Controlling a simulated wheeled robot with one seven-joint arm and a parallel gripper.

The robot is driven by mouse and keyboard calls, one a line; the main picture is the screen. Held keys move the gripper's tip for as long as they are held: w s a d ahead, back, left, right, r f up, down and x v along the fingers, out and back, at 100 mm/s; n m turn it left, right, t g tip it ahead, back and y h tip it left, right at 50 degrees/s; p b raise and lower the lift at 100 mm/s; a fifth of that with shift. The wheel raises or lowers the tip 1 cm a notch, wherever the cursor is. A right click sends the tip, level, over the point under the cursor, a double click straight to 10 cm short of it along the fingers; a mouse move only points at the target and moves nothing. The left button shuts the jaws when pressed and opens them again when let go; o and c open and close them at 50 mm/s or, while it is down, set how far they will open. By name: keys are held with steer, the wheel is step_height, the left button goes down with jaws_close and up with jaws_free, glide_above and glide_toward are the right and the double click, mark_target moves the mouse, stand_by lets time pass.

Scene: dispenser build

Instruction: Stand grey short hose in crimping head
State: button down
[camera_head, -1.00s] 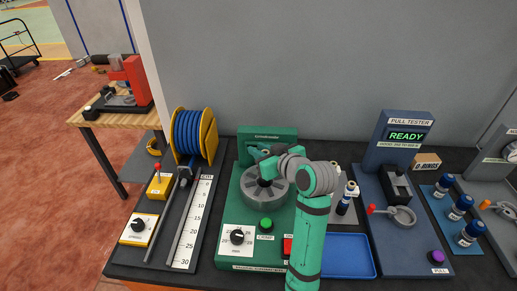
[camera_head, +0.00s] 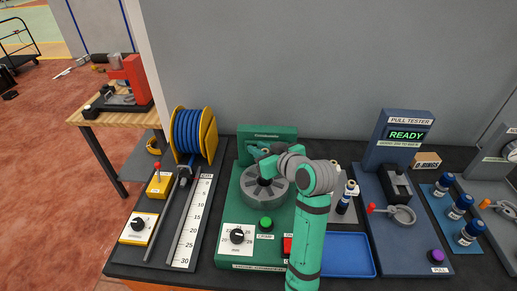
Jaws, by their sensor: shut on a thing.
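The crimping head is the round grey ring (camera_head: 263,195) on the green crimping machine (camera_head: 232,205), with a dark hole at its middle. My gripper (camera_head: 266,178) is over the middle of this ring, at the end of my green and grey arm. Its fingers are small here and partly hidden by my wrist. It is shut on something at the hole. The held thing is too small and covered to make out, so I cannot tell how deep in the ring it is or whether it is upright. I cannot make out the grey short hose.
Left of the machine stand a blue hose reel (camera_head: 187,134) and a length scale (camera_head: 191,225). A blue tray (camera_head: 347,256) lies right of my arm. The pull tester (camera_head: 400,225) stands further right, near several blue-capped bottles (camera_head: 461,208). A green button (camera_head: 265,224) is below the head.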

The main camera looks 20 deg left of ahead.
steer(key=shift+f, duration=0.5)
stand_by(0.4)
steer(key=c, duration=2)
jaws_free()
steer(key=shift+o, duration=0.5)
steer(key=shift+f, duration=0.1)
steer(key=shift+v, duration=1.1)
steer(key=v, duration=0.8)
steer(key=shift+s+d+r, duration=0.2)
steer(key=shift+d, duration=0.05)
